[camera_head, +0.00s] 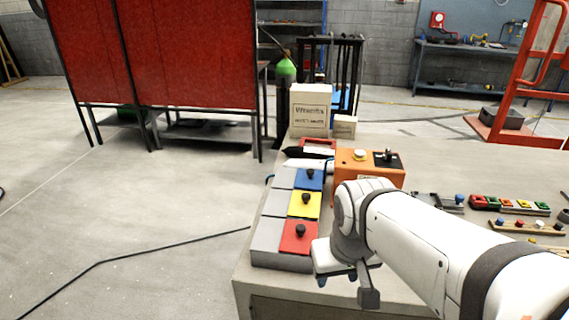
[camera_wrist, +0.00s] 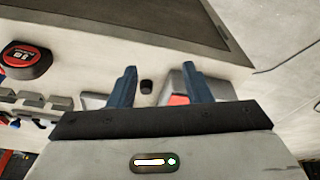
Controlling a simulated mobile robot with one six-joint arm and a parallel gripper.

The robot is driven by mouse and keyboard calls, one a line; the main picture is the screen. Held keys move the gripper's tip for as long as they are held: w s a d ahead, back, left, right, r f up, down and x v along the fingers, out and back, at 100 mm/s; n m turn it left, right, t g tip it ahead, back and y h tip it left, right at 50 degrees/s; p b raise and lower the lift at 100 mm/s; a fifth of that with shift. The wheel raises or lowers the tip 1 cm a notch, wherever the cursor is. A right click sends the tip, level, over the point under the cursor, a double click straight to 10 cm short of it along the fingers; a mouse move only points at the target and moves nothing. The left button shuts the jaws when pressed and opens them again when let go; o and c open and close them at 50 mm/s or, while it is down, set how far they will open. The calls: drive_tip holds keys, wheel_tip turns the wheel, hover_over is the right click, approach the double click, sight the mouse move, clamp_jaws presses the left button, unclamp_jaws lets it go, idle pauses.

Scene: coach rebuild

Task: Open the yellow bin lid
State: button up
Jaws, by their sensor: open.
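The yellow bin lid (camera_head: 298,210) is the middle one of three lids on a grey bin unit at the table's left edge. It lies flat and closed, with a black knob (camera_head: 305,198) on top. My gripper (camera_head: 347,284) is open and empty, to the right of and nearer than the red lid, apart from the yellow lid. In the wrist view my gripper's two blue fingers (camera_wrist: 163,80) are spread. A small dark knob shows between them and a red patch by the right finger; I cannot tell which lid they belong to. No yellow lid is clear there.
A red lid (camera_head: 292,243) is nearer and a blue lid (camera_head: 309,184) farther, both with knobs. An orange box (camera_head: 368,170) stands behind my arm, and a white carton (camera_head: 310,110) farther back. Small coloured parts (camera_head: 508,205) lie right. Open floor lies left of the table.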

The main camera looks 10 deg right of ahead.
drive_tip(key=w+r+n+g+p, duration=0.1)
drive_tip(key=w+r+n+p, duration=0.4)
drive_tip(key=w, duration=0.7)
drive_tip(key=n+g+p, duration=0.2)
drive_tip(key=n+p, duration=0.1)
drive_tip(key=n, duration=0.6)
approach(306, 194)
drive_tip(key=shift+s+f, duration=0.15)
drive_tip(key=shift+s, duration=0.25)
drive_tip(key=shift+w+f, duration=0.2)
drive_tip(key=shift+w, duration=0.05)
wheel_tip(306, 194, down, 8)
drive_tip(key=shift+r+p, duration=0.15)
drive_tip(key=shift+p, duration=0.7)
drive_tip(key=shift+c, duration=0.3)
drive_tip(key=shift+r, duration=0.1)
clamp_jaws()
